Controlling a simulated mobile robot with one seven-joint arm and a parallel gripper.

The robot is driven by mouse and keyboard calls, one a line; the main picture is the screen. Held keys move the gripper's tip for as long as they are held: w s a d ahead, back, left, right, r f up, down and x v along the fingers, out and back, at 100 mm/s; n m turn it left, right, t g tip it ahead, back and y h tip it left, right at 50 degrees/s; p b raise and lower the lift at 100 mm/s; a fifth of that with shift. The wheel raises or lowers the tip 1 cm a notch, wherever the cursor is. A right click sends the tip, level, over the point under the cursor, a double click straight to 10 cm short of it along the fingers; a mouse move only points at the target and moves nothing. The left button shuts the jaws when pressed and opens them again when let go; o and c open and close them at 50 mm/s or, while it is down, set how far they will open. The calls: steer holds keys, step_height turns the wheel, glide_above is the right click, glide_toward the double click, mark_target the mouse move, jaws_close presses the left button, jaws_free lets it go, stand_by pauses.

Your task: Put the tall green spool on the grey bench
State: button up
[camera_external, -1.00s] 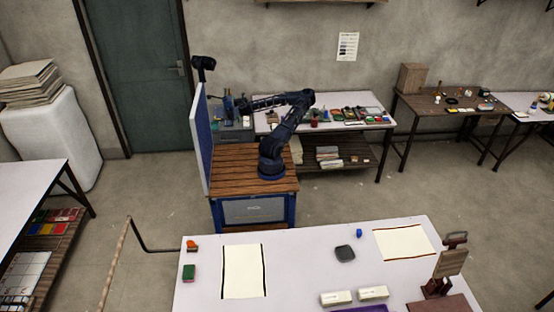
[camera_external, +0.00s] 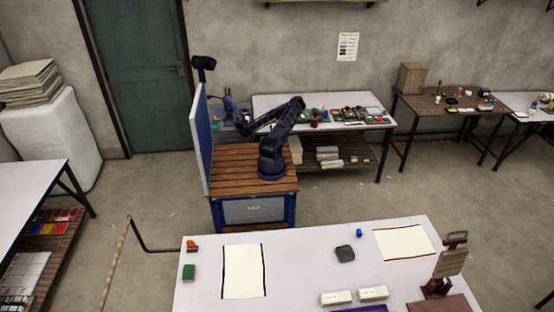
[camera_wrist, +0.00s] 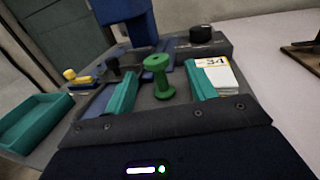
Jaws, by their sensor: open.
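The green spool (camera_wrist: 157,76) stands upright on the grey bench (camera_wrist: 148,106) in the wrist view. My gripper (camera_wrist: 162,88) is open, with one teal finger to the left of the spool and the other to its right. Gaps show between the spool and both fingers. In the external view my gripper (camera_external: 243,131) is low over the grey bench, beside the wooden-topped base; the spool cannot be made out there.
In the wrist view, a yellow spool (camera_wrist: 69,74) and a dark spool (camera_wrist: 112,65) are left of the green one. A teal tray (camera_wrist: 36,120) lies farther left. A card block marked 34 (camera_wrist: 218,76) is at right, a blue upright object (camera_wrist: 127,20) behind.

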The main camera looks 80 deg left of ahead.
mark_target(238, 116)
steer(key=shift+s+a+r, duration=0.1)
steer(key=shift+s+a, duration=0.1)
steer(key=shift+a, duration=0.75)
steer(key=shift+s+a, duration=0.25)
steer(key=shift+a, duration=0.65)
steer(key=shift+s+a+r, duration=0.1)
steer(key=shift+s+a, duration=0.1)
steer(key=shift+a, duration=0.75)
steer(key=c, duration=1.2)
steer(key=shift+o, duration=0.2)
step_height(238, 116, up, 20)
